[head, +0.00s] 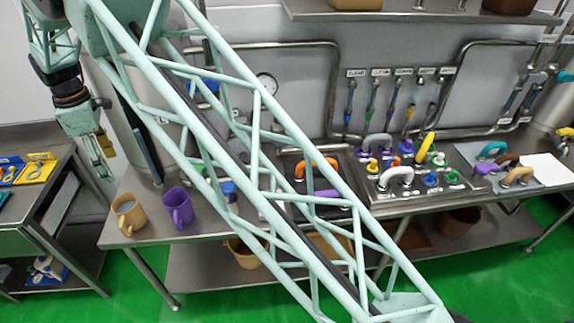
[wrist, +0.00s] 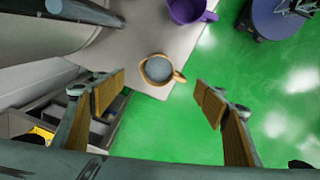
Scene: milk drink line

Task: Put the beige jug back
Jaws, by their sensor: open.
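A purple jug (head: 178,208) stands just right of the beige one; it also shows in the wrist view (wrist: 188,10). A side bench (head: 22,213) with yellow and blue tool trays is at left. A counter with colored handles (head: 398,178) stands at right. My arm hides part of the middle.

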